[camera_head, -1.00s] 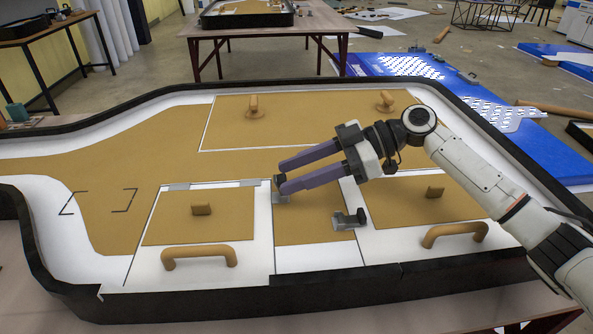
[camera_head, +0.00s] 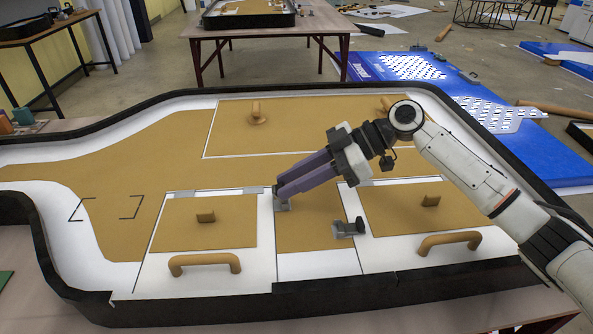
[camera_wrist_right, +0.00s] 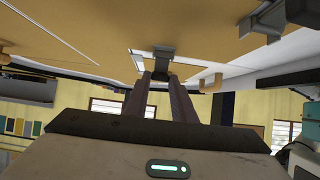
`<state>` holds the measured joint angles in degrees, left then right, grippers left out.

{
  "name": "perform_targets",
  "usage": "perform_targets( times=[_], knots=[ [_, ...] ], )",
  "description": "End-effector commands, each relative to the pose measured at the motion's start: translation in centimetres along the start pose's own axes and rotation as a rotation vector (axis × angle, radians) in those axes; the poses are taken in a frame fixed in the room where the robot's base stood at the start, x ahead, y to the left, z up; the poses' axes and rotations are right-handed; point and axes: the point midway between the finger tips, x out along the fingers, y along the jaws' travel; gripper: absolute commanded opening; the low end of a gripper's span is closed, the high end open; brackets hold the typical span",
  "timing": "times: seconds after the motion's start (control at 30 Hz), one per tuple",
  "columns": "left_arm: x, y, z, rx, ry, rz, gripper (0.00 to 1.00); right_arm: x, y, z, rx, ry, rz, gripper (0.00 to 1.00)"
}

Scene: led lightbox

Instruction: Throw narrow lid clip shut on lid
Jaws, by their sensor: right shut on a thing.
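The narrow lid (camera_head: 309,222) is a tan and white panel between two wider lids in the black-rimmed lightbox. A small grey clip (camera_head: 283,205) stands at its left edge, and it also shows in the wrist view (camera_wrist_right: 163,52). My right gripper (camera_head: 279,193) reaches in from the right, its purple fingers close together and shut on this clip, partly hiding it. A second grey clip (camera_head: 348,229) stands apart at the narrow lid's right edge; it also shows in the right wrist view (camera_wrist_right: 268,18). My left gripper is not in view.
The left lid has a tan knob (camera_head: 205,216) and a tan handle (camera_head: 204,262). The right lid has a similar handle (camera_head: 448,242). A larger tan panel with a peg (camera_head: 257,113) lies behind. The black rim (camera_head: 300,299) stands up along the front.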

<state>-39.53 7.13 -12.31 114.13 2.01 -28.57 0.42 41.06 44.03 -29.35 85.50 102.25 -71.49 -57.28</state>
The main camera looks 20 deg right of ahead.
Motion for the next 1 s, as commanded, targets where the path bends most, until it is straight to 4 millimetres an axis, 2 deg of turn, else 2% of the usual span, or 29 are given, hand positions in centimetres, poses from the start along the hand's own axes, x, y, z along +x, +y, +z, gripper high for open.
perform_targets(
  times=[0.03,0.1,0.37,0.5,0.7,1.0],
  knots=[
    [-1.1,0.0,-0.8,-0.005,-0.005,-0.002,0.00,-0.3,0.0,-1.2,-0.004,-0.038,-0.001,0.01],
    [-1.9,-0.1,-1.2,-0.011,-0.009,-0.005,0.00,-0.1,0.0,-1.6,-0.004,-0.098,-0.001,0.01],
    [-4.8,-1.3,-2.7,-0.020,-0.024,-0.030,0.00,1.2,0.0,-2.4,-0.003,-0.344,-0.001,0.01],
    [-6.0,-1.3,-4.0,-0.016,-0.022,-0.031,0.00,2.1,0.1,-2.5,-0.004,-0.476,0.000,0.01],
    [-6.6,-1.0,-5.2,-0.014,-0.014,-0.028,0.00,3.5,0.1,-2.4,-0.003,-0.665,0.001,0.01],
    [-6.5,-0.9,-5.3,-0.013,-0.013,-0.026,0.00,5.1,0.1,-2.3,-0.002,-0.902,0.003,0.01]
  ],
)
